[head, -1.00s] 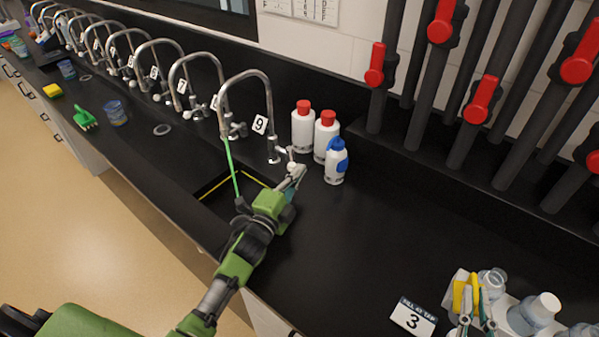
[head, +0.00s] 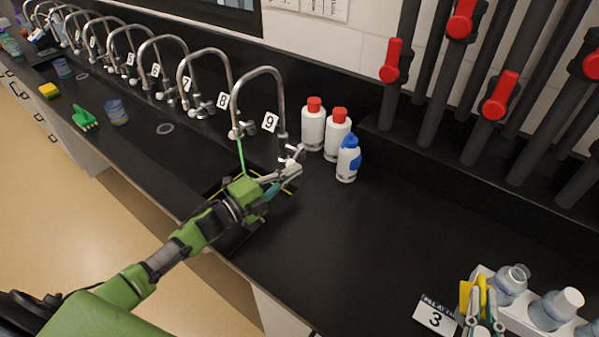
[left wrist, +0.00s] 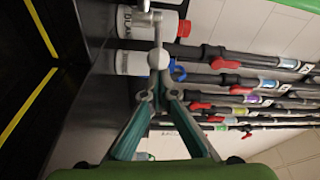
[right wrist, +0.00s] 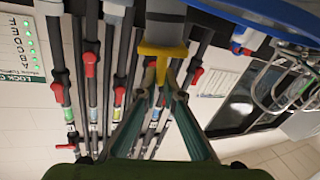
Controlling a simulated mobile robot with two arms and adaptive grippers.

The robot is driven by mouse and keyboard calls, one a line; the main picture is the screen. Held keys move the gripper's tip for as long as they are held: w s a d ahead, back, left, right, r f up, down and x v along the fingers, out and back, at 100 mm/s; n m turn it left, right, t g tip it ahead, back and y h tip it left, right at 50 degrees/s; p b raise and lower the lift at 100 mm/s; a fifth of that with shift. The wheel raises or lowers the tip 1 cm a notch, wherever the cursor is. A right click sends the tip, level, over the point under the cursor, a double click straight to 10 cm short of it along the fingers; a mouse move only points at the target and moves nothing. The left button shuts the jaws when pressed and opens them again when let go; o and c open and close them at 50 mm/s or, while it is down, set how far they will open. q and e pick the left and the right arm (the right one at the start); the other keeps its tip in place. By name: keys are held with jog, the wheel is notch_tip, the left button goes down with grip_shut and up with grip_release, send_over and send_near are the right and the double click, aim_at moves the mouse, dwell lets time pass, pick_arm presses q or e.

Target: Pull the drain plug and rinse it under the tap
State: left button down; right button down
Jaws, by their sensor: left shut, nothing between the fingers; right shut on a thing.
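Tap 9 (head: 281,95) is the nearest tall curved tap. A thin green stream or strand (head: 241,156) hangs from its spout towards the yellow-edged sink (head: 211,187), partly hidden by my left arm. My left gripper (head: 292,168) is shut and empty, its tips beside the tap's lever. The lever's white ball end (left wrist: 158,58) is just ahead of the fingertips in the left wrist view. My right gripper (head: 484,322) is shut on a yellow-handled thing (head: 466,297), perhaps the drain plug. In the right wrist view its yellow crosspiece (right wrist: 162,50) sits against a grey body (right wrist: 166,20).
White bottles with red caps (head: 313,123) and a blue-topped bottle (head: 348,158) stand right of tap 9. A white rack with bottles (head: 553,309) and a "3" card (head: 436,317) are at lower right. The black counter between is clear.

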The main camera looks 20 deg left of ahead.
aim_at(287, 165)
jog(key=shift+a+f+b, duration=0.45)
jog(key=shift+a+f, duration=0.05)
jog(key=shift+f, duration=0.05)
jog(key=shift+d+f+b, duration=0.35)
jog(key=shift+d+f, duration=0.15)
jog(key=shift+d, duration=0.25)
jog(key=shift+a, duration=0.25)
pick_arm(q)
jog(key=a, duration=0.3)
jog(key=shift+w+m, duration=0.1)
jog(key=shift+m, duration=0.2)
pick_arm(e)
jog(key=shift+d, duration=0.15)
pick_arm(q)
jog(key=shift+a, duration=0.1)
